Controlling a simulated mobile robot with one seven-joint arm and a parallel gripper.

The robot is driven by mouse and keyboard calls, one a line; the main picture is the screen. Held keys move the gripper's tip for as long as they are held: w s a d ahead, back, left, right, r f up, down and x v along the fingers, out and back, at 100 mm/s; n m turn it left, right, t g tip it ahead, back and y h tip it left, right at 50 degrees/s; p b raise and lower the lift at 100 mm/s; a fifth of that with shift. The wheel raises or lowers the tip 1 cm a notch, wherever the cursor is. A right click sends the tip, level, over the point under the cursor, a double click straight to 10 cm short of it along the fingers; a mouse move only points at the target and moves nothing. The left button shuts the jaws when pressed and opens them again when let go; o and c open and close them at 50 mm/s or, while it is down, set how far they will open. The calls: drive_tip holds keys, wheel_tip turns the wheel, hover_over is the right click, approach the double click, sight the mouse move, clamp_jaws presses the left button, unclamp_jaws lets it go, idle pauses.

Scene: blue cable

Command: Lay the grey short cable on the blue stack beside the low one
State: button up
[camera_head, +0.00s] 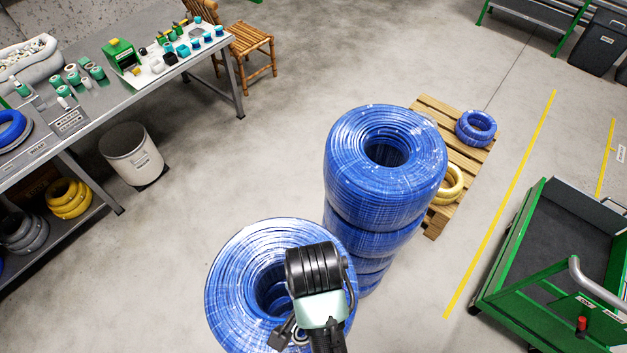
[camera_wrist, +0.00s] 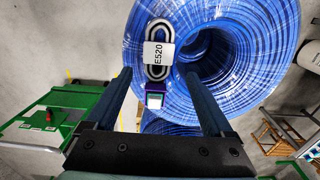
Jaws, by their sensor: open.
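The grey short cable (camera_wrist: 160,28) is a small looped bundle with a white E520 tag and a purple and green end. In the wrist view it appears to lie on top of a big blue coil (camera_wrist: 245,80), beside its hole. My gripper (camera_wrist: 156,73) is open, its fingers on either side of the cable's near end and not closed on it. In the head view my arm covers part of the near blue coil (camera_head: 235,280); the cable there is mostly hidden. A tall blue stack (camera_head: 350,140) of several coils stands just beyond it. The near stack's height cannot be told.
A wooden pallet (camera_head: 466,155) behind the tall stack bears a small blue coil (camera_head: 476,128) and a yellow coil (camera_head: 447,186). A green cart (camera_head: 510,250) stands right. A workbench (camera_head: 105,95) and white bin (camera_head: 132,155) are left. Open floor lies between.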

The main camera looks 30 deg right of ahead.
drive_tip(key=shift+r, duration=1.2)
drive_tip(key=w+r+n+t+h, duration=0.2)
drive_tip(key=w+r+n+t, duration=0.5)
drive_tip(key=w+r, duration=0.95)
drive_tip(key=w+a+r+t, duration=0.1)
drive_tip(key=w+r+t, duration=0.25)
drive_tip(key=r, duration=0.45)
drive_tip(key=w+a+r+t, duration=0.2)
drive_tip(key=w+r+t, duration=0.15)
drive_tip(key=r, duration=0.45)
drive_tip(key=s+a+r+n+t, duration=0.2)
drive_tip(key=s+r+t, duration=0.2)
drive_tip(key=r, duration=0.6)
drive_tip(key=s+a+r+n+t+y, duration=0.1)
drive_tip(key=s+a+r+n+t, duration=0.1)
drive_tip(key=r, duration=0.9)
drive_tip(key=s+a+r+n+t+y, duration=0.1)
drive_tip(key=s+a+r+n+t, duration=0.2)
drive_tip(key=s+r+t, duration=0.3)
wheel_tip(320, 180, up, 4)
drive_tip(key=shift+s+r+t, duration=0.2)
drive_tip(key=shift+s+t, duration=0.2)
drive_tip(key=shift+t, duration=0.3)
